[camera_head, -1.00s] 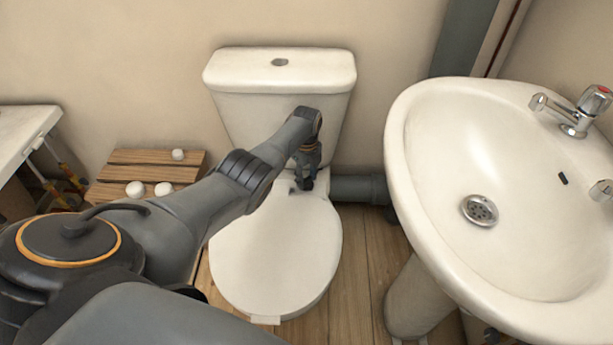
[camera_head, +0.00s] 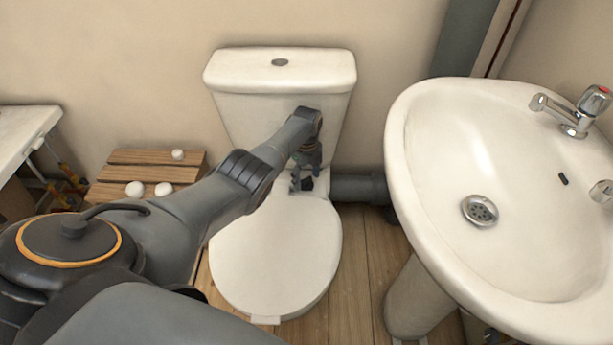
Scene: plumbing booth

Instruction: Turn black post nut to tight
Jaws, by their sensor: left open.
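My left gripper (camera_head: 308,180) reaches down behind the toilet lid (camera_head: 275,250), at the hinge area in front of the cistern. Its fingers are open, spread to either side of a small dark piece. This piece, which looks like the black post nut (camera_head: 307,184), sits low between the fingertips. I cannot tell whether the fingers touch it, nor how tight it is. My left wrist hides part of the area above. My right gripper is not in view.
The white cistern (camera_head: 279,72) stands close behind my gripper. A washbasin (camera_head: 430,200) with taps takes up the right side. A grey pipe (camera_head: 355,188) runs low beside the toilet. A wooden slatted stand (camera_head: 150,173) with white round pieces is at the left.

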